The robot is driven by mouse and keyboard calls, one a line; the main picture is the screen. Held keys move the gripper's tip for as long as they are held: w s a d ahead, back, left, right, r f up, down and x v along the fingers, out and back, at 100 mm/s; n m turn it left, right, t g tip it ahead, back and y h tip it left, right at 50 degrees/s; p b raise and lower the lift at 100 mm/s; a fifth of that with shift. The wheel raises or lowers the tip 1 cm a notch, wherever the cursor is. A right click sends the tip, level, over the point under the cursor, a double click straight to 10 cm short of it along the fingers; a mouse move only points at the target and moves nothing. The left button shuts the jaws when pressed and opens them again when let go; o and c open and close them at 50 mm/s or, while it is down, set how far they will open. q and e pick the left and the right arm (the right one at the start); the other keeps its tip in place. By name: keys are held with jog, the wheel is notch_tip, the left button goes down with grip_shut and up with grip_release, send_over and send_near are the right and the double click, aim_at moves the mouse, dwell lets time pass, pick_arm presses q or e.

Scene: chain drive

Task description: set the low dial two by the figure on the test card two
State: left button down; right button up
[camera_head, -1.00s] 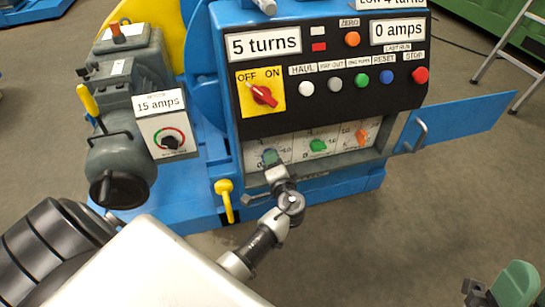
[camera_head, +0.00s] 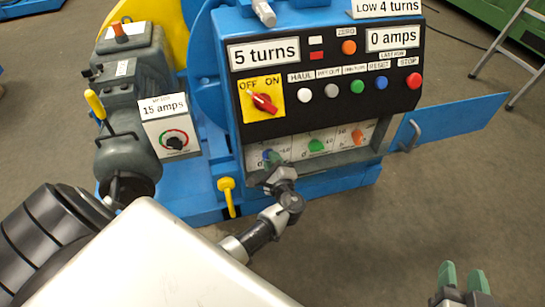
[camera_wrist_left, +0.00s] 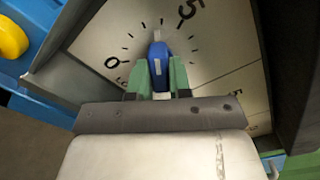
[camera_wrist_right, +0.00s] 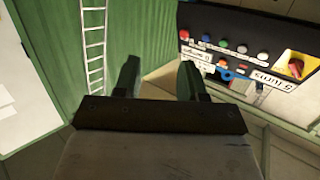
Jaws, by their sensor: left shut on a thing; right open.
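Three low dials sit in a row in the recess under the black panel: a blue dial (camera_head: 267,154), a green dial (camera_head: 316,145) and an orange dial (camera_head: 358,136). My left gripper (camera_head: 274,168) is shut on the blue dial. In the left wrist view its green fingers (camera_wrist_left: 160,78) flank the blue knob (camera_wrist_left: 158,52), whose white mark points up between the 0 and 5 figures. A card reading "LOW 4 turns" (camera_head: 386,7) is partly cut off at the top. My right gripper (camera_head: 461,276) is open and empty at the lower right.
Other cards read "5 turns" (camera_head: 264,54), "0 amps" (camera_head: 392,38) and "15 amps" (camera_head: 163,107). The panel has a red OFF/ON switch (camera_head: 264,102) and several buttons. A blue flap (camera_head: 455,120) stands open to the right. A yellow handle (camera_head: 228,196) hangs at the lower left.

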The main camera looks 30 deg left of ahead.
pick_arm(q)
jog(key=shift+f+m+p, duration=0.1)
jog(key=shift+m+p, duration=0.2)
jog(key=shift+m, duration=0.5)
pick_arm(e)
jog(key=shift+s+d+f+g+h, duration=0.25)
jog(key=shift+s+f+g, duration=0.15)
jog(key=shift+f+g, duration=0.25)
jog(key=shift+s+d+f+g+h, duration=0.2)
jog(key=shift+s+f+g, duration=0.15)
jog(key=shift+f+g, duration=0.3)
pick_arm(q)
jog(key=c, duration=1)
grip_release()
jog(key=shift+c, duration=0.2)
jog(key=shift+s+d, duration=0.35)
jog(key=shift+d, duration=0.1)
jog(key=p+v, duration=0.1)
jog(key=v, duration=0.8)
jog(key=shift+s+d+p, duration=0.25)
jog(key=shift+s+p, duration=0.05)
pick_arm(e)
jog(key=s+f+g, duration=0.1)
jog(key=s+d+f+g+h, duration=0.1)
jog(key=s+f+g, duration=0.1)
jog(key=s+g, duration=0.1)
jog(key=shift+d+f, duration=0.3)
jog(key=shift+d, duration=0.05)
